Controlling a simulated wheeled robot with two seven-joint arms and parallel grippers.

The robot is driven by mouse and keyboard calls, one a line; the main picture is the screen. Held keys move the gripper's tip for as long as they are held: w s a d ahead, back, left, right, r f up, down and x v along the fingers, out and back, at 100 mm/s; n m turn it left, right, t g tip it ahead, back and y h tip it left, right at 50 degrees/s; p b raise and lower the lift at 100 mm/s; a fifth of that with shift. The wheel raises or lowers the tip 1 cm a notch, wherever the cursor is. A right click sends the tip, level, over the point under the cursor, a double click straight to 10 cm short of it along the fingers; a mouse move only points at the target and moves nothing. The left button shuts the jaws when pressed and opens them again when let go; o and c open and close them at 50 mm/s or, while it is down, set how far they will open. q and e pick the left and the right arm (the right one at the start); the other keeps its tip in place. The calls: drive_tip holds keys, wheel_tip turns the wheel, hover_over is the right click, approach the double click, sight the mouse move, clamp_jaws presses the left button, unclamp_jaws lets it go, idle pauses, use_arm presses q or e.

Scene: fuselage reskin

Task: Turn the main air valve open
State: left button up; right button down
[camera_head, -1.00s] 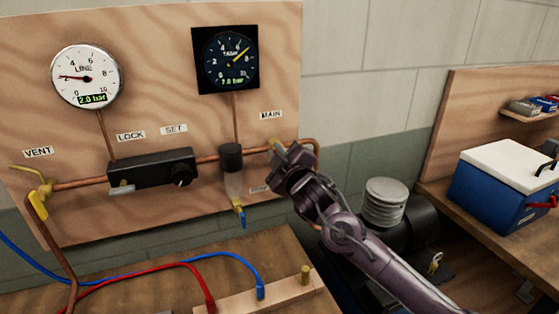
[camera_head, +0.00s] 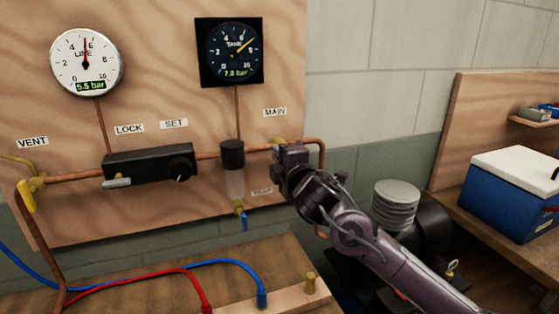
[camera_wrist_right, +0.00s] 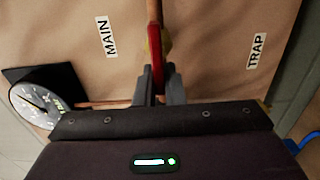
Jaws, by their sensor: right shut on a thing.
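The main air valve sits on the copper pipe under the MAIN label (camera_head: 275,112), at the panel's right side. In the head view only a brass bit (camera_head: 279,141) of it shows; my right gripper (camera_head: 286,154) hides the rest. In the right wrist view its red handle (camera_wrist_right: 156,50) stands edge-on, in line with the copper pipe. My right gripper (camera_wrist_right: 159,88) is shut on this handle, one finger on each side. The LINE gauge (camera_head: 87,62) reads 5.5 bar and the TANK gauge (camera_head: 233,53) reads 7.0 bar. My left gripper is not in view.
A black regulator block (camera_head: 150,166) and a clear-bowled trap (camera_head: 234,182) are left of my gripper. A yellow vent valve (camera_head: 27,195) is at far left. Blue and red hoses cross the bench below. A blue cooler (camera_head: 510,205) stands on the right bench.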

drive_tip(key=shift+f, duration=0.2)
idle(0.3)
drive_tip(key=c, duration=1.5)
unclamp_jaws()
drive_tip(key=shift+r, duration=0.1)
drive_tip(key=shift+s, duration=0.1)
drive_tip(key=shift+s+d, duration=0.15)
drive_tip(key=shift+s, duration=0.15)
drive_tip(key=b+v, duration=0.2)
drive_tip(key=v, duration=0.5)
drive_tip(key=shift+s, duration=0.1)
